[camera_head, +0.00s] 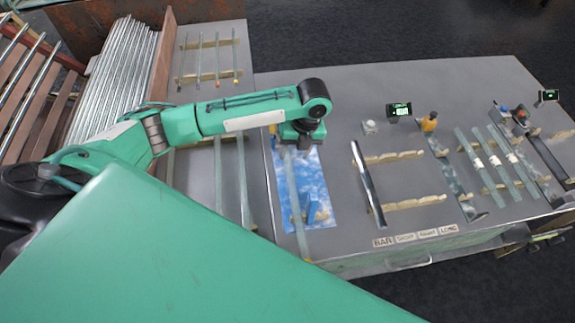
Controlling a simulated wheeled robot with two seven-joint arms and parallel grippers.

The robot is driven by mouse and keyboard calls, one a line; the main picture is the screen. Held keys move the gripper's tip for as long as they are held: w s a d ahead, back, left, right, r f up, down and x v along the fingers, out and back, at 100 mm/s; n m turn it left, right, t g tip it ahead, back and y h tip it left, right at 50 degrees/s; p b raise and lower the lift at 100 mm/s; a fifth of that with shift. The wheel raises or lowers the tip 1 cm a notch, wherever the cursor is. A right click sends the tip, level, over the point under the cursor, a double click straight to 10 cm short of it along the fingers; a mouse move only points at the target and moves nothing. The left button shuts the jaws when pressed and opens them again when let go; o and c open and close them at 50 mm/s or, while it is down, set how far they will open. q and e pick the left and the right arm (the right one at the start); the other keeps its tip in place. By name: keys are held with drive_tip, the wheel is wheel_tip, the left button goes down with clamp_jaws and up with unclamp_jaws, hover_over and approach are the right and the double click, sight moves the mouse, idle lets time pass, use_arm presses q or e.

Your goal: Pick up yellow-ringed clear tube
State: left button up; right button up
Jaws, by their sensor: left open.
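A long clear tube (294,205) lies lengthwise along the left side of a blue cloud-patterned mat (322,205), with its near end past the mat's near edge. I cannot make out a yellow ring on it for sure. My left gripper (298,147) points down over the far end of this tube and is open. Its fingertips are small and partly hidden, and I see no tube lifted. In the rack at the back, a clear tube (234,58) has a yellow-orange mark at its near end. My right gripper is not in view.
More clear tubes (243,185) lie on wooden supports left of the mat. A dark bar (368,185) rests on wooden strips to the right. Several tubes and small devices fill the right side. Bare grey tabletop lies behind the mat.

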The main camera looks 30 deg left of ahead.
sight(290, 169)
use_arm(q)
drive_tip(key=shift+s+a+f, duration=0.1)
drive_tip(key=shift+a+f, duration=0.05)
drive_tip(key=shift+f, duration=0.45)
drive_tip(key=shift+a+f, duration=0.1)
drive_tip(key=shift+f, duration=0.5)
drive_tip(key=shift+f+p, duration=0.35)
drive_tip(key=shift+f, duration=0.2)
drive_tip(key=f+p, duration=0.1)
drive_tip(key=f, duration=0.2)
drive_tip(key=shift+s+a+f+p, duration=0.15)
drive_tip(key=shift+s+f+p, duration=0.1)
drive_tip(key=shift+p, duration=0.1)
drive_tip(key=shift+a+f, duration=0.1)
drive_tip(key=shift+f, duration=0.5)
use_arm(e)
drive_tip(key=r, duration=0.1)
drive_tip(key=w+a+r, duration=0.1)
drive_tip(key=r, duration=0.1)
use_arm(q)
clamp_jaws()
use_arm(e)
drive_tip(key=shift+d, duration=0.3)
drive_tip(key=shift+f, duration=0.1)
